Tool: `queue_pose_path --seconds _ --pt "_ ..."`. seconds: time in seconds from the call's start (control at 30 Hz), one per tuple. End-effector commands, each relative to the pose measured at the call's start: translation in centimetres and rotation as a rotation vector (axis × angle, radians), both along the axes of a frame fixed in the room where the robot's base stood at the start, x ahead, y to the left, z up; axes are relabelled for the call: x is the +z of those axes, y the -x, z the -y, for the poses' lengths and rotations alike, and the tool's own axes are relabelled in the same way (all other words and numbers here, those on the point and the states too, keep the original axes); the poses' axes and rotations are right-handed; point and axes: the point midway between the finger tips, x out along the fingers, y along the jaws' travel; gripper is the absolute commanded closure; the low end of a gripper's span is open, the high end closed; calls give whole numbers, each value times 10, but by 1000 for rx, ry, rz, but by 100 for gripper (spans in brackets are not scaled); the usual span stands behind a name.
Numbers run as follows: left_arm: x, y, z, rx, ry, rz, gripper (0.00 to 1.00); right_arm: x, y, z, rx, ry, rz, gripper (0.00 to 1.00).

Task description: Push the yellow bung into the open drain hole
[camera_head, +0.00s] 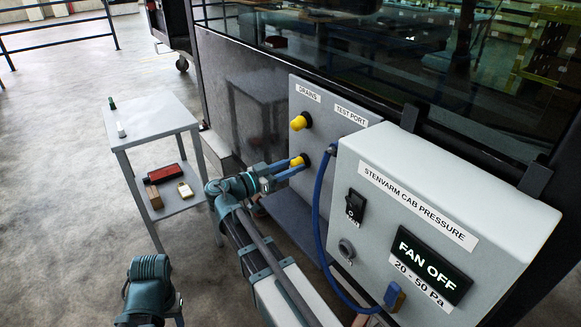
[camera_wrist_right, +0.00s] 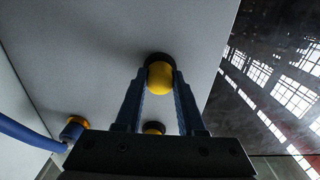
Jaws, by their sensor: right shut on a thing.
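A yellow bung (camera_head: 296,162) is between the fingers of my right gripper (camera_head: 293,168), at the lower drain hole (camera_head: 305,159) of the grey panel. In the right wrist view my blue right gripper (camera_wrist_right: 160,88) is shut on the round yellow bung (camera_wrist_right: 160,77). A dark ring (camera_wrist_right: 157,57) shows right behind it, at the panel face. I cannot tell how deep the bung sits. A second yellow bung (camera_head: 298,122) sits in the upper drain; its edge also shows in the right wrist view (camera_wrist_right: 153,127). My left gripper is not in view.
A blue hose (camera_head: 319,210) runs from the test port (camera_head: 332,149) beside the held bung down to the grey pressure box (camera_head: 430,190), whose display reads FAN OFF. A two-level trolley (camera_head: 160,118) with small items stands left. Floor left is open.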

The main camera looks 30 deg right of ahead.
Motion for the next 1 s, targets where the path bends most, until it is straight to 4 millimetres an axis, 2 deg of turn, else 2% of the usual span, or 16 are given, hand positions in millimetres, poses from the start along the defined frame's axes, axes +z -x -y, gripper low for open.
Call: queue_pose_path --seconds 0.03,0.07,0.2,0.27,0.53,0.67,0.77,1.0 --pt "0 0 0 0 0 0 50 0 0 1 -1 0 0 100" --pt "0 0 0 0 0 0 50 0 0 2 0 0 0 60" --pt "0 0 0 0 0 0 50 0 0 1 0 0 0 35" --pt "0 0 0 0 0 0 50 0 0 1 0 0 0 27" --pt "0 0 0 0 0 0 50 0 0 0 0 0 0 27" --pt "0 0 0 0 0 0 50 0 0 -9 3 0 0 27" --pt "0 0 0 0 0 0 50 0 1 -26 5 0 0 27" --pt "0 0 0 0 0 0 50 0 5 -79 5 0 0 27"
